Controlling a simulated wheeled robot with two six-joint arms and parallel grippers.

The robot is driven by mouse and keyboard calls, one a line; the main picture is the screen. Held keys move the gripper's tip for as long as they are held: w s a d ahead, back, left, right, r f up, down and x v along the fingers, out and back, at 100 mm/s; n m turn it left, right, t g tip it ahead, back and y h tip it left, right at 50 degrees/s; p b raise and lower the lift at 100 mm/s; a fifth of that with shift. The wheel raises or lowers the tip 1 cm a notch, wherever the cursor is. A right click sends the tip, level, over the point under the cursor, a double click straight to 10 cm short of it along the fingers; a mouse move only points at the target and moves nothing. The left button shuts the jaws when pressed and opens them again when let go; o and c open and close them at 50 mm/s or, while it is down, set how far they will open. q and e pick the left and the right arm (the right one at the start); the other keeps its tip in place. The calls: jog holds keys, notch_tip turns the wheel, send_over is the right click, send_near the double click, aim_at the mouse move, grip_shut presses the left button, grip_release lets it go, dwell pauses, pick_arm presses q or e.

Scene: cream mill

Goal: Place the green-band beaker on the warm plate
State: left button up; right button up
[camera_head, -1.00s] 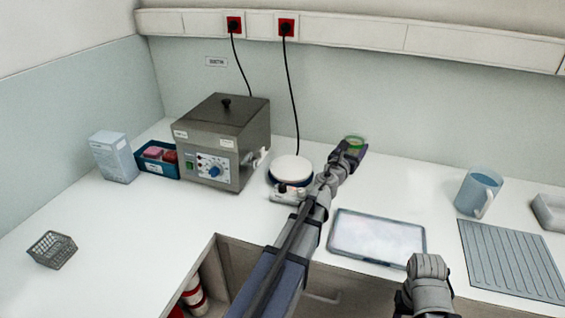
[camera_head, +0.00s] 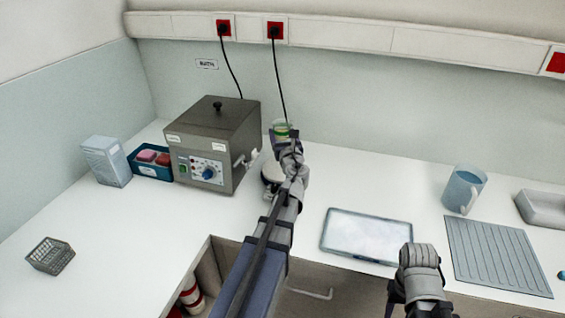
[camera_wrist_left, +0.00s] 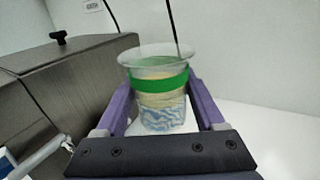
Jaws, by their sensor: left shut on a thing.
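The green-band beaker (camera_wrist_left: 160,92) is a clear glass with a green band, and something pale and blue-patterned shows through its lower part. In the head view the beaker (camera_head: 281,130) is at the back, right of the grey bath. My left gripper (camera_head: 284,142) is shut on the beaker; in the left wrist view its purple fingers (camera_wrist_left: 160,105) flank the glass, which looks upright. The warm plate (camera_head: 268,172) is mostly hidden behind my left arm, with only its left edge showing. My right arm shows at the lower right, but its fingertips are not visible.
The grey bath (camera_head: 212,140) stands close left of the beaker. A blue tray (camera_head: 150,172), a white carton (camera_head: 106,162) and a wire basket (camera_head: 50,256) are farther left.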

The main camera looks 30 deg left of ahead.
pick_arm(q)
notch_tip(320, 180, down, 9)
jog(key=b, duration=0.8)
jog(key=shift+r, duration=0.15)
jog(key=o, duration=1)
jog(key=shift+f, duration=0.2)
jog(key=o, duration=0.5)
jog(key=shift+r, duration=0.2)
